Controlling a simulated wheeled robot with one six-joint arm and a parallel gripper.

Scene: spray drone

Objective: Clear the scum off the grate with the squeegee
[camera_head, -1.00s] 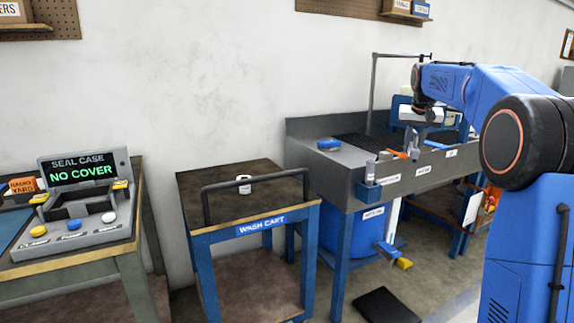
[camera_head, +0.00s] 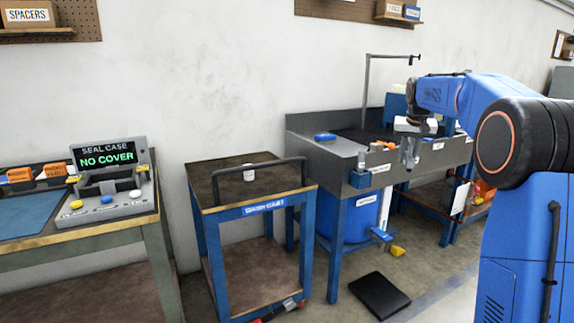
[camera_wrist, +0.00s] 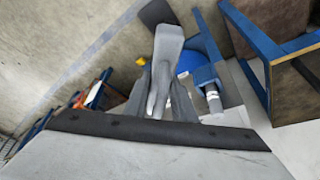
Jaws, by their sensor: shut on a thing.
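My gripper (camera_head: 411,160) points down at the front of the grey wash bench (camera_head: 335,160) in the head view. It is shut on a slim grey thing, which shows between the fingers in the wrist view (camera_wrist: 165,60). I cannot tell whether this is the squeegee. The dark grate (camera_head: 358,133) lies in the bench top, partly hidden by the arm. Scum on it cannot be made out. A small orange thing (camera_head: 386,145) shows at the bench's front edge, left of my gripper.
A blue block (camera_head: 325,137) lies on the bench's left end. A bottle holder (camera_head: 360,180) hangs on its front, above a blue barrel (camera_head: 345,218). The wash cart (camera_head: 262,207) stands left, with a white container on top. A black mat (camera_head: 379,295) lies on the floor.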

